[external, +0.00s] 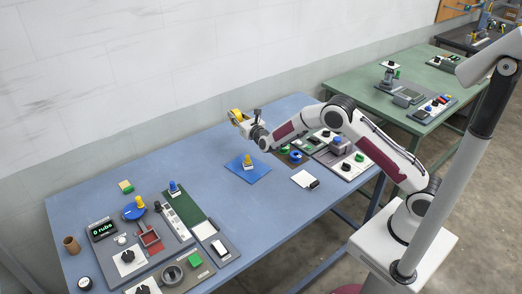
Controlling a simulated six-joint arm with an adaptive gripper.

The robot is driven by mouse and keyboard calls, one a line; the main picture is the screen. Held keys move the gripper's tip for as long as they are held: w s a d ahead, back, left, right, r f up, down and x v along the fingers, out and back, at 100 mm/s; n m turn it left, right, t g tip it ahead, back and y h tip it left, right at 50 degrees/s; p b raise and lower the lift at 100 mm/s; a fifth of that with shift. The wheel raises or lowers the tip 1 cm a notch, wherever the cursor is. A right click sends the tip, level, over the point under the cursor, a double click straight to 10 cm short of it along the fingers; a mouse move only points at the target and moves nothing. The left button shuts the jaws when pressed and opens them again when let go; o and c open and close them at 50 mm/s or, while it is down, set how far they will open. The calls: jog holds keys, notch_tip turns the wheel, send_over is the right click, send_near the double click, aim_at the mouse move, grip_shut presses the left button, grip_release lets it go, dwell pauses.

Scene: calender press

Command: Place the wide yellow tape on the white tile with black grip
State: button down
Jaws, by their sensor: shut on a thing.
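My gripper (242,119) is above the far middle part of the blue table, pointing left. It is shut on a yellow roll, the wide yellow tape (237,114), and holds it up off the table. Fine detail of the grip is too small to tell. The white tile (302,178) lies flat on the table, to the right of and nearer than the gripper. Its black grip (314,184) is at its right end. No tape shows on the tile.
A blue plate (247,173) with a yellow-topped piece stands left of the tile. A green roll (284,149) and a blue roll (295,156) sit beneath my arm, beside panels with knobs. A panel with a display (102,229) fills the left end. The table's middle front is clear.

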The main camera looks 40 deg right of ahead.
jog(key=s+a+r+n+y, duration=0.1)
jog(key=s+a, duration=0.2)
jog(key=a, duration=0.3)
jog(key=s+a+y, duration=0.1)
jog(key=s+a, duration=0.2)
jog(key=a, duration=0.2)
jog(key=s+a+m+h, duration=0.1)
jog(key=s+a+h, duration=0.1)
jog(key=s, duration=0.7)
jog(key=s+d+m+g+h, duration=0.2)
jog(key=s+d+m+h, duration=0.2)
jog(key=s+d, duration=0.4)
jog(key=s+d+f+m+g+h, duration=0.1)
jog(key=s+d+m+g+h, duration=0.2)
jog(key=s+d+h, duration=0.4)
jog(key=s+d+m, duration=0.1)
jog(key=s+d, duration=0.1)
jog(key=s, duration=0.4)
jog(key=shift+s+d+h, duration=0.15)
jog(key=shift+d+h, duration=0.15)
jog(key=shift+f, duration=0.15)
jog(key=shift+f, duration=2.8)
